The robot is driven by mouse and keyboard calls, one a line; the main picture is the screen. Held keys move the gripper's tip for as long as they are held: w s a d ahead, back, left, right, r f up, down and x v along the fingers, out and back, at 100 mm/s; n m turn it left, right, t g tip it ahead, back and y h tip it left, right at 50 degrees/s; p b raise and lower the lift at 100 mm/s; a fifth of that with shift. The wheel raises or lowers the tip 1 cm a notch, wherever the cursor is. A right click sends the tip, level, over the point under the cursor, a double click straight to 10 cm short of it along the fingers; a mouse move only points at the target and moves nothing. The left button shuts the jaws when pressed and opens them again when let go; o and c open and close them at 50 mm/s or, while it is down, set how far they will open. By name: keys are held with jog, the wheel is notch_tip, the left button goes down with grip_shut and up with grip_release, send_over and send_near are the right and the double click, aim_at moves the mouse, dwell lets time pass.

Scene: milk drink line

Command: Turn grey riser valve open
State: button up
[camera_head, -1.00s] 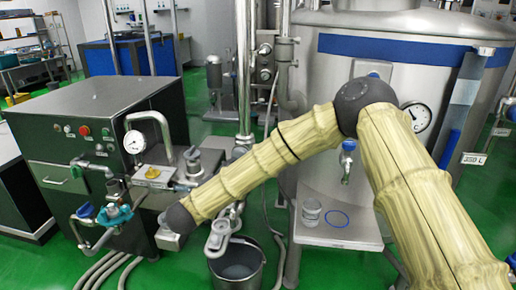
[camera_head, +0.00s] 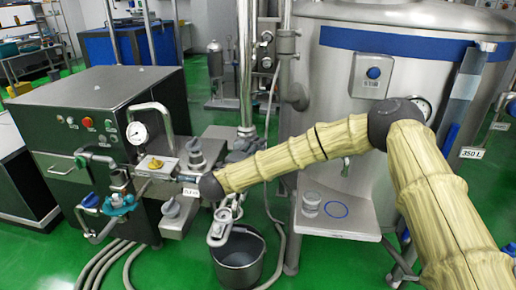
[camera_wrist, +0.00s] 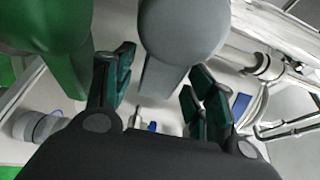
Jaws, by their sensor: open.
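In the wrist view a large grey rounded handle (camera_wrist: 180,30) with a narrower grey stem reaches down between the fingers of my gripper (camera_wrist: 158,75). It looks like the grey riser valve, but its pipe is hidden there. My gripper is open, with dark green pads on either side of the stem; I cannot tell whether they touch it. Grey valve handles show there at the manifold (camera_head: 197,152) and above the bucket (camera_head: 222,217).
A green rounded part (camera_wrist: 45,25) is close on the left in the wrist view. A dark machine cabinet (camera_head: 75,130) with a gauge stands left, and the steel tank (camera_head: 330,110) stands right. A jar (camera_head: 311,203) sits on its shelf. A bucket (camera_head: 240,262) and hoses occupy the floor.

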jog(key=shift+w+d+f, duration=0.1)
jog(key=shift+w+d, duration=0.2)
jog(key=shift+w, duration=0.1)
grip_shut()
